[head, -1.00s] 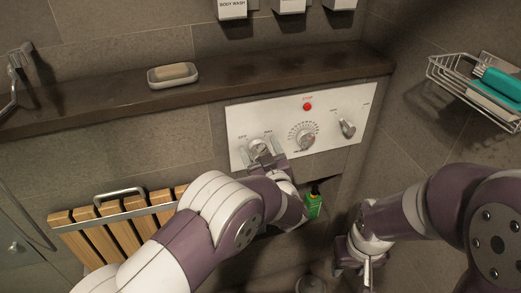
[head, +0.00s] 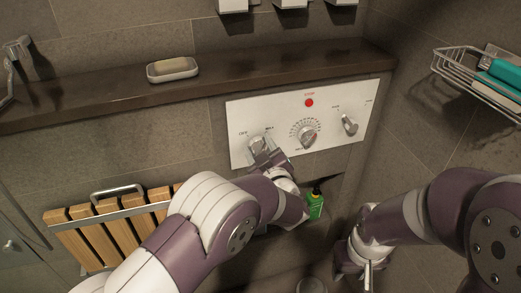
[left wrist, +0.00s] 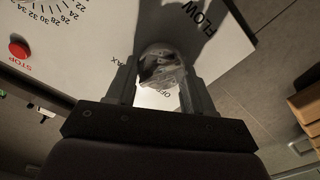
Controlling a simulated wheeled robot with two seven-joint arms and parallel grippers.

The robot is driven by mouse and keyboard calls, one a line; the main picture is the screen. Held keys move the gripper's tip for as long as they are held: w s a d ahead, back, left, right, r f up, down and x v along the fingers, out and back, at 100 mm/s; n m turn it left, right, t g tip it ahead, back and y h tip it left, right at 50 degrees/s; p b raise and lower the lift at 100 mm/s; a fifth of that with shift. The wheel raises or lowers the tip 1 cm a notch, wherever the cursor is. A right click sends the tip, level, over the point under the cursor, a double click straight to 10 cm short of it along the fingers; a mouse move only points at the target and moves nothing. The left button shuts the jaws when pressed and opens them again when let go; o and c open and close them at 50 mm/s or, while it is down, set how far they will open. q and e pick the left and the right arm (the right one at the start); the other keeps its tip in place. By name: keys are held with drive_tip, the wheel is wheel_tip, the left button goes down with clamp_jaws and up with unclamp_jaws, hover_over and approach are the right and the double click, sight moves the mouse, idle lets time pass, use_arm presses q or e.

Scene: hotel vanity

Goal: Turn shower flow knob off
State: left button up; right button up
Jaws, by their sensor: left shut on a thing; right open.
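The white control panel (head: 236,112) is on the wall below the shelf. The silver flow knob (head: 257,145) is at its left end, between the OFF and MAX marks. My left gripper (head: 262,152) reaches it from below and is shut on it. In the left wrist view, the two fingers of my left gripper (left wrist: 160,88) stand on either side of the rounded flow knob (left wrist: 161,66), with FLOW printed beside it. The fingers partly hide the OFF and MAX marks. My right gripper (head: 357,262) is low at the right, open and away from the panel.
A central dial (head: 306,136), a right-hand knob (head: 349,126) and a red STOP button (head: 309,102) share the panel. A soap dish (head: 173,70) sits on the shelf. A green bottle (head: 315,206) is below the panel. A wooden slatted seat (head: 90,232) is at left, a wire basket (head: 470,82) at right.

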use_arm(q)
drive_tip(key=shift+f+n+b, duration=0.15)
drive_tip(key=shift+n+b, duration=0.55)
drive_tip(key=shift+n, duration=0.2)
drive_tip(key=n+b, duration=0.9)
drive_tip(key=b, duration=0.1)
drive_tip(key=shift+f+n, duration=0.1)
drive_tip(key=shift+n, duration=0.3)
drive_tip(key=shift+r+n+b, duration=0.3)
drive_tip(key=shift+n+b, duration=1.1)
drive_tip(key=shift+b, duration=0.2)
drive_tip(key=shift+r, duration=0.1)
drive_tip(key=o, duration=1)
drive_tip(key=shift+o, duration=0.2)
drive_tip(key=shift+d, duration=0.1)
drive_tip(key=shift+f, duration=0.2)
